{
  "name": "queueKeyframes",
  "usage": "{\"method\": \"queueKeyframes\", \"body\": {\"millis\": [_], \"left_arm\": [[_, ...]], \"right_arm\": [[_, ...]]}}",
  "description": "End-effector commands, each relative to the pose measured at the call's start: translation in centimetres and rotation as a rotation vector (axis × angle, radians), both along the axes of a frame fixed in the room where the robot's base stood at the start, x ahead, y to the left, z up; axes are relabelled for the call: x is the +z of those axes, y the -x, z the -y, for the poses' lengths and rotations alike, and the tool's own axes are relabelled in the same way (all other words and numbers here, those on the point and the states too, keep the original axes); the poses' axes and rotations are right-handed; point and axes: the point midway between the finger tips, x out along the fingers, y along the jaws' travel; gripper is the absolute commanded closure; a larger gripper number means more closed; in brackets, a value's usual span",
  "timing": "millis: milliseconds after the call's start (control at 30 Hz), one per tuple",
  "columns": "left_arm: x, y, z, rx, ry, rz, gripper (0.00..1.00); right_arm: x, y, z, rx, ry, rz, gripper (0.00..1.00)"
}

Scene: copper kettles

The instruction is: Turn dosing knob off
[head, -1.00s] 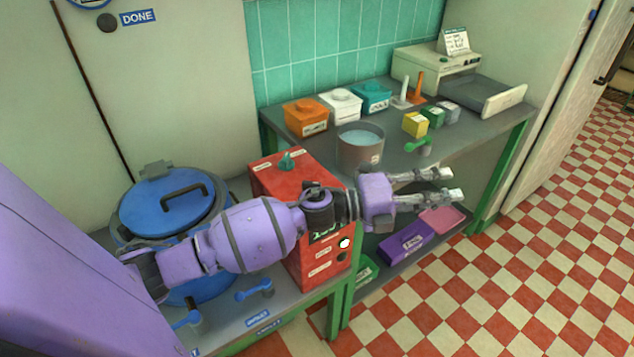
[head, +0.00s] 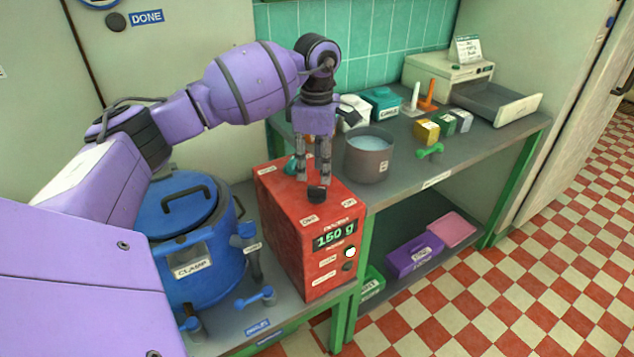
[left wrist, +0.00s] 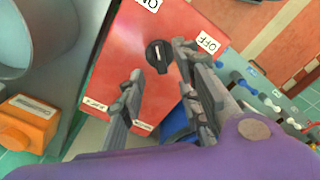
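The black dosing knob (head: 317,194) sits on top of the red dosing box (head: 283,205), whose green display reads 150 g. My left gripper (head: 313,179) points down just above the knob, fingers apart. In the left wrist view the knob (left wrist: 157,56) shows between the open fingertips (left wrist: 157,62), with a white pointer mark. No grip on it is visible; I cannot tell whether a finger touches it. An OFF label (left wrist: 208,43) lies to its right and an ON label (left wrist: 147,4) above it. My right gripper is not in view.
A grey pot of pale liquid (head: 369,157) stands right of the box. A blue lidded kettle (head: 205,265) stands left. Small boxes and a scale-like machine (head: 446,76) are further right.

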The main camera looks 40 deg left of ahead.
Motion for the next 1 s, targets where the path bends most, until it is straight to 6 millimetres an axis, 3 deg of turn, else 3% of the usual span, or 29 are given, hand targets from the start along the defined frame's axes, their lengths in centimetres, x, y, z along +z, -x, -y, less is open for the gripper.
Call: {"method": "queueKeyframes", "body": {"millis": [300, 667, 900, 1000], "left_arm": [[-4.5, 0.0, 0.1, 0.0, 0.004, 0.001, 0.69], [-5.2, 0.0, 0.1, 0.0, 0.004, 0.002, 0.69], [-5.2, 0.0, 0.1, 0.0, 0.004, 0.002, 0.99], [-5.2, 0.0, 0.1, 0.0, 0.004, 0.002, 1.0]], "right_arm": [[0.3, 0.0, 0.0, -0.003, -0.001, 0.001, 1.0], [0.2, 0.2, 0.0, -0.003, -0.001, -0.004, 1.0], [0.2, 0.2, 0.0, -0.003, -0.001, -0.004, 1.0], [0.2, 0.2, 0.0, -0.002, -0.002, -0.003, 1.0]]}}
